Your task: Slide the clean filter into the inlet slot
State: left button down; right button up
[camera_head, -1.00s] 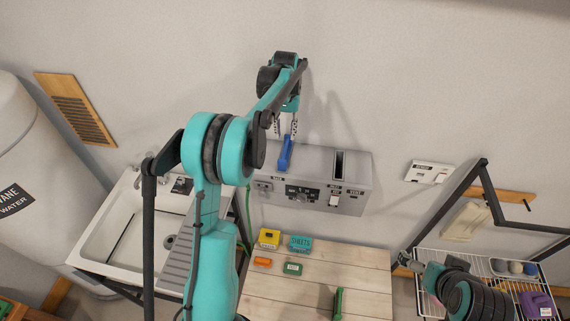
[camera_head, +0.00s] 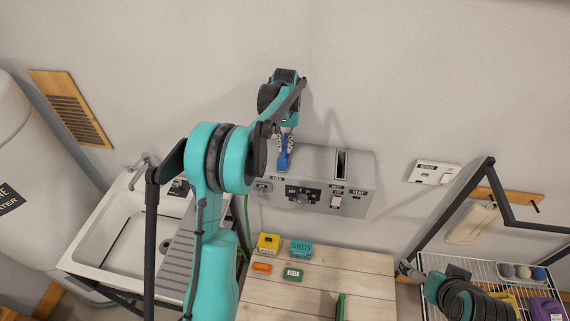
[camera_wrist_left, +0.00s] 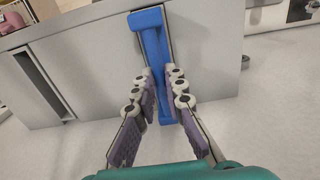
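A blue filter (camera_head: 284,153) stands upright at the left end of the top of the grey unit (camera_head: 315,163). In the left wrist view the blue filter (camera_wrist_left: 147,40) has a wide rounded end against the unit and a long strip. My left gripper (camera_head: 285,145) is over it, fingers pointing down, one on each side. In the wrist view the fingers (camera_wrist_left: 160,85) are spread apart with the strip between them; I see no firm grip. A dark slot (camera_head: 341,163) is open in the unit's right top, above the inlet label. My right gripper (camera_head: 404,268) is small at the lower right; its fingers are unclear.
Below the unit, a wooden table (camera_head: 320,275) carries a yellow box (camera_head: 269,243), a teal box (camera_head: 300,248) and smaller orange and green ones. A sink (camera_head: 125,225) is at left, a wire rack (camera_head: 480,270) at right. The wall above is clear.

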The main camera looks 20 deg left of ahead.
pick_arm(q)
jog(key=shift+r+p, duration=0.3)
jog(key=shift+r, duration=0.35)
dwell(0.5)
notch_tip(320, 180, up, 11)
jog(key=p, duration=0.6)
dwell(1.2)
jog(key=shift+f, duration=0.2)
